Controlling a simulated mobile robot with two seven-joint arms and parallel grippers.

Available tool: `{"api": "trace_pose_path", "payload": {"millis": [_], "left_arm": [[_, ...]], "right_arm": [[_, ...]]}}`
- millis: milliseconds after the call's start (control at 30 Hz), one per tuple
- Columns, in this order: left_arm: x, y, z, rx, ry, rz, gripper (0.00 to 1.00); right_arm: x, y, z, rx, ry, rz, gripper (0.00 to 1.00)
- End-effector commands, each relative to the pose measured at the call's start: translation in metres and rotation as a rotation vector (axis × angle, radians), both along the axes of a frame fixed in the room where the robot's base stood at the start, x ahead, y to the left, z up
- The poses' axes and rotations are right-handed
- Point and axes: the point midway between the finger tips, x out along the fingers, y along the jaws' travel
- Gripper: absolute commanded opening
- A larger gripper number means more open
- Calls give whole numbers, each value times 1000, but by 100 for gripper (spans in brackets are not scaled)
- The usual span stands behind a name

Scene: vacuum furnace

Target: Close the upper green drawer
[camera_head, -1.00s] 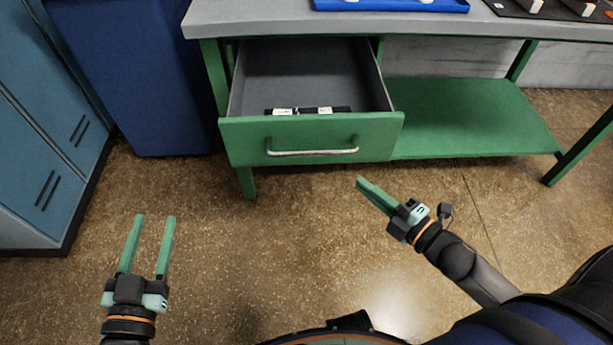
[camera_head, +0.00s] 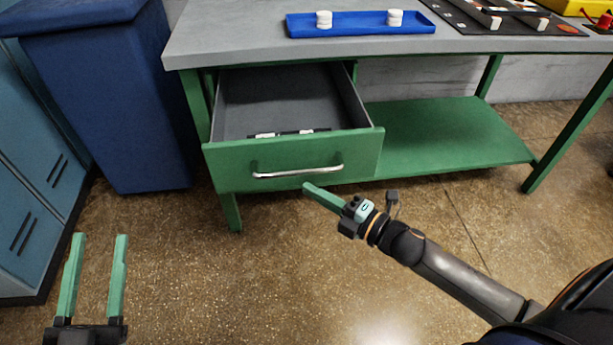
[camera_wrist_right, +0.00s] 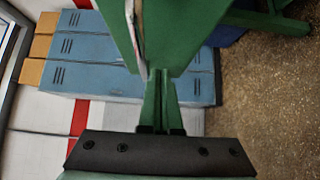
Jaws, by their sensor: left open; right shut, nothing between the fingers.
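The upper green drawer (camera_head: 225,168) is pulled out under the grey-topped workbench (camera_head: 190,52). Its front carries a silver bar handle (camera_head: 298,172), and a dark strip with white labels (camera_head: 287,133) lies inside. My left gripper (camera_head: 95,238) is open and empty over the floor, left of the drawer.
A blue bin (camera_head: 115,110) stands left of the bench, beside blue lockers (camera_head: 35,170). A blue tray (camera_head: 355,30) with white pieces lies on the benchtop. A green lower shelf (camera_head: 445,140) is right of the drawer. The floor (camera_head: 250,270) in front is clear.

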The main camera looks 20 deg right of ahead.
Motion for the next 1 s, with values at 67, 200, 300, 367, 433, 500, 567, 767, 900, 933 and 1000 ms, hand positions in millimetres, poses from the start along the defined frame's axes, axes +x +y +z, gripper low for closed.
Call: {"api": "trace_pose_path", "payload": {"millis": [67, 200, 300, 367, 433, 500, 567, 767, 900, 933, 1000], "left_arm": [[-3, -1, 6, 1, -33, -5, 50], [-11, -3, 25, 3, -121, -20, 50], [-17, -4, 36, 3, -172, -30, 50], [-20, -4, 41, 3, -196, -35, 50], [-22, -5, 45, 4, -215, -38, 50], [-24, -5, 48, 4, -228, -41, 50], [-24, -5, 50, 4, -234, -42, 50], [-25, -5, 50, 4, -236, -42, 50], [-25, -5, 50, 4, -236, -42, 50], [-25, -5, 50, 4, -236, -42, 50], [-25, -5, 50, 4, -236, -42, 50]], "right_arm": [[12, 6, 0, 0, -4, 0, 0], [31, 2, -1, -3, -2, -1, 0], [41, 0, -1, -2, 0, 0, 0], [45, -2, -1, -1, 0, 0, 0], [48, -3, -1, -1, 2, 0, 0], [51, -3, -1, 0, 2, 0, 0], [52, -3, 0, 0, 2, 0, 0], [52, -4, 0, 0, 2, 0, 0], [52, -4, 0, 0, 2, 0, 0], [52, -4, 0, 0, 2, 0, 0], [53, -4, 0, 0, 2, 0, 0]]}}
